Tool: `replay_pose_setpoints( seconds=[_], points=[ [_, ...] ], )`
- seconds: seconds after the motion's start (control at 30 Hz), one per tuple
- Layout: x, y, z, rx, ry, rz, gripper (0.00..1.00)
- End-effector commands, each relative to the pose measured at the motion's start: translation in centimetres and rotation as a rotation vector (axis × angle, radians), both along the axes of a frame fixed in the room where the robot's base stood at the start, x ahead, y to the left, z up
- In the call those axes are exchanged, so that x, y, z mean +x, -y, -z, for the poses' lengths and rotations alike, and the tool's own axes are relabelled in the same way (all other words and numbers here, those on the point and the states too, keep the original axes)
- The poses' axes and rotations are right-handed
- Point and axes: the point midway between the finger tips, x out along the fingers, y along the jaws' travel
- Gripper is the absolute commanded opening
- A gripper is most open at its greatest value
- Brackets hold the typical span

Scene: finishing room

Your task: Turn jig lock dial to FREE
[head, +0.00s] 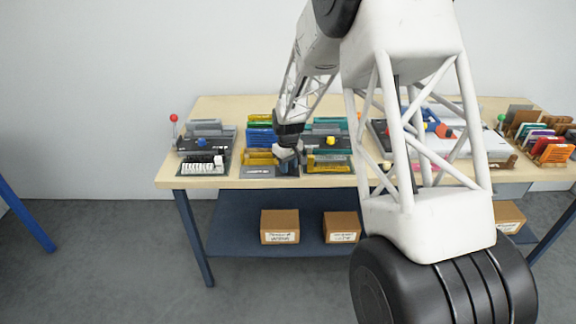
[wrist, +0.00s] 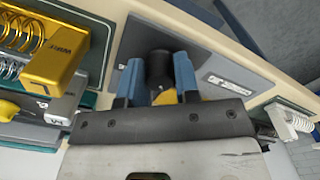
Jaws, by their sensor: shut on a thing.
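The jig lock dial shows in the wrist view as a round black knob (wrist: 158,66) with a yellow part (wrist: 165,97) beside it. It stands on a dark grey plate (wrist: 190,48). My gripper (wrist: 157,72) has its two blue fingers on either side of the knob, shut on it. A grey label plate (wrist: 228,84) lies beside the dial plate; its lettering is too small to read. In the head view my gripper (head: 286,153) is low at the table's front edge, and the dial is hidden behind it. The dial's setting cannot be told.
A yellow spring block (wrist: 55,68) is close to one finger in the wrist view. Fixtures with a blue knob (head: 203,141) and a yellow knob (head: 331,141) flank my gripper on the wooden table (head: 170,174). A white spring unit (head: 203,167) sits left.

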Motion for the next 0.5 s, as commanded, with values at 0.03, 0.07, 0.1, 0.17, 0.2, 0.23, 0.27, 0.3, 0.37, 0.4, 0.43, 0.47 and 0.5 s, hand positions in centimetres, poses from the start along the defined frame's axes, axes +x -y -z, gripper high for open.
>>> replay_pose_setpoints(
  seconds=[0.03, 0.07, 0.1, 0.17, 0.2, 0.23, 0.27, 0.3, 0.37, 0.4, 0.43, 0.47, 0.5],
  points=[
    [0.05, 0.01, -0.06, 0.000, 0.001, 0.031, 0.06],
    [0.03, 0.01, -0.05, 0.000, 0.001, 0.053, 0.06],
    [0.02, 0.01, -0.07, 0.000, 0.001, 0.084, 0.06],
    [0.02, 0.01, -0.08, 0.000, 0.001, 0.134, 0.06],
    [0.01, 0.01, -0.03, 0.001, 0.001, 0.169, 0.06],
    [0.03, 0.00, -0.04, 0.000, 0.001, 0.196, 0.06],
    [0.06, -0.01, -0.07, 0.000, 0.002, 0.223, 0.06],
    [0.04, 0.01, -0.06, 0.000, 0.002, 0.261, 0.06],
    [0.03, 0.00, -0.08, 0.000, 0.002, 0.317, 0.06],
    [0.04, 0.00, -0.09, 0.000, 0.002, 0.356, 0.06],
    [0.04, 0.00, -0.06, 0.000, 0.002, 0.385, 0.06],
    [0.04, -0.01, -0.04, 0.001, 0.002, 0.413, 0.06],
    [0.07, -0.01, -0.06, 0.000, 0.002, 0.452, 0.06]
  ],
)
